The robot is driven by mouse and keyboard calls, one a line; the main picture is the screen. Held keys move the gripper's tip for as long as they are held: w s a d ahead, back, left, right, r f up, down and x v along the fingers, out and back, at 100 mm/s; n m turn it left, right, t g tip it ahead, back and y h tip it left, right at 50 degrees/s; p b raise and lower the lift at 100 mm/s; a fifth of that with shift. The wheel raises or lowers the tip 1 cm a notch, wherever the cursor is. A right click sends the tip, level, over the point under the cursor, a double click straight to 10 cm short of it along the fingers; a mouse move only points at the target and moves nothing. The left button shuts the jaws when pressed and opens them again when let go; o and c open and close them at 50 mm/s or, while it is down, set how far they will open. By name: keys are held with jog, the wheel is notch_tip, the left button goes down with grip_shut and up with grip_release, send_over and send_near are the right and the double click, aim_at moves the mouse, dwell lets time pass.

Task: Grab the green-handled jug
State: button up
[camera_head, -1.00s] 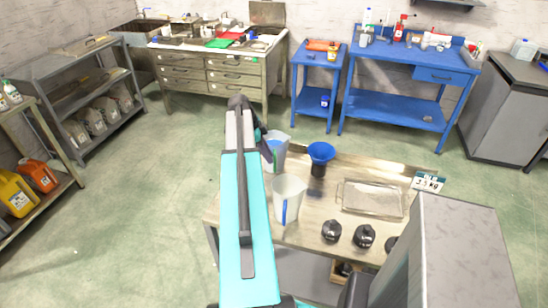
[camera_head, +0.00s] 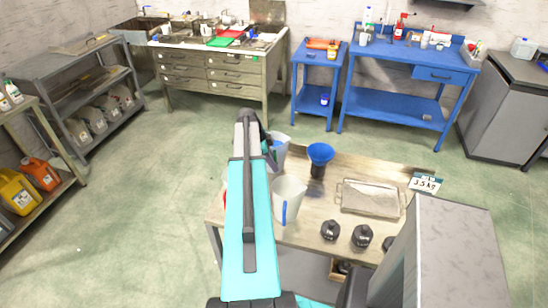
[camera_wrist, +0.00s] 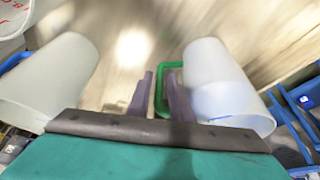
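The green-handled jug (camera_head: 282,143) is pale and translucent and stands at the table's far left, partly hidden by my arm. In the wrist view this jug (camera_wrist: 215,80) is on the right, with its green handle (camera_wrist: 159,88) toward the middle. My gripper (camera_wrist: 157,75) has its two purple fingers apart. The handle's upright bar appears between them, and the right finger overlaps the handle's opening. I cannot tell whether either finger touches it. A second jug with a blue handle (camera_head: 289,198) stands nearer, also pale.
A blue funnel (camera_head: 320,155) stands close right of the jugs. A metal tray (camera_head: 370,199), dark weights (camera_head: 361,237) and a weight display (camera_head: 425,183) are farther right. A white container with red marking (camera_wrist: 12,15) is at the wrist view's upper left.

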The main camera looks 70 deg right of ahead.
dwell(0.3)
grip_shut()
dwell(1.3)
